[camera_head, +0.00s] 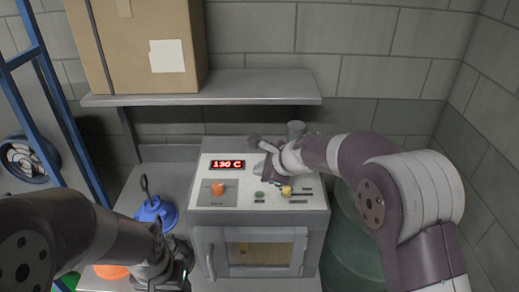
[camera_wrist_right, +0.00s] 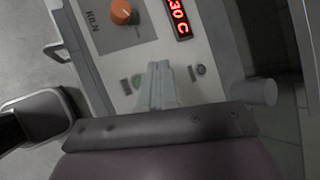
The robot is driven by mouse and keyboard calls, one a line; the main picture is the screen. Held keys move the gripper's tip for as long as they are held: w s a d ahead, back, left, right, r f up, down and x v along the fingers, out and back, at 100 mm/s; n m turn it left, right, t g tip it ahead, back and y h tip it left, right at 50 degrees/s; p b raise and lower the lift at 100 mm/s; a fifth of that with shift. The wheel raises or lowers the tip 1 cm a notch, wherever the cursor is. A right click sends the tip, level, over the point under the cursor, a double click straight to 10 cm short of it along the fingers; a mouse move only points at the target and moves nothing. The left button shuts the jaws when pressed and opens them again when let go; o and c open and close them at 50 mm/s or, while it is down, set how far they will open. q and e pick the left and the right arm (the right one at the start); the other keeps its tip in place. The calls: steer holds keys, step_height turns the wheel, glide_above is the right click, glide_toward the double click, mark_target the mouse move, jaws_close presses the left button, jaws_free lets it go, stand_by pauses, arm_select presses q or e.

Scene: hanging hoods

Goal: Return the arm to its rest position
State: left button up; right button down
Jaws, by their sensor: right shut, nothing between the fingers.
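My right arm (camera_head: 372,190) reaches in from the right over the top of a grey kiln (camera_head: 308,199). Its gripper (camera_head: 261,170) is above the sloped control panel, below and right of the red display (camera_head: 227,165) reading 130 C. In the right wrist view the fingers (camera_wrist_right: 160,75) are together and empty, in front of the panel. Whether they touch it is unclear. My left arm (camera_head: 85,228) comes in from the lower left, its gripper (camera_head: 175,275) low beside the kiln's left side; its fingers are not clear.
The kiln has an orange knob (camera_head: 218,188), a green button (camera_head: 259,195), a yellow button (camera_head: 286,190) and a closed windowed door (camera_head: 290,236). A shelf (camera_head: 260,84) with a cardboard box (camera_head: 140,45) is behind. A blue hooked object (camera_head: 155,212) stands left; a green drum (camera_head: 350,240) is right.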

steer(key=s+d+f+n+g+h, duration=0.2)
steer(key=s+d+f+n+h, duration=0.15)
steer(key=s+d+n, duration=0.75)
steer(key=s+d+f+n+g+h, duration=0.3)
steer(key=s+d+n, duration=0.5)
steer(key=s, duration=0.7)
step_height(320, 180, down, 13)
steer(key=s+a+b, duration=0.1)
steer(key=b, duration=0.9)
steer(key=shift+s+b, duration=0.35)
steer(key=shift+s, duration=0.05)
steer(key=shift+w+a, duration=0.1)
steer(key=shift+w, duration=0.05)
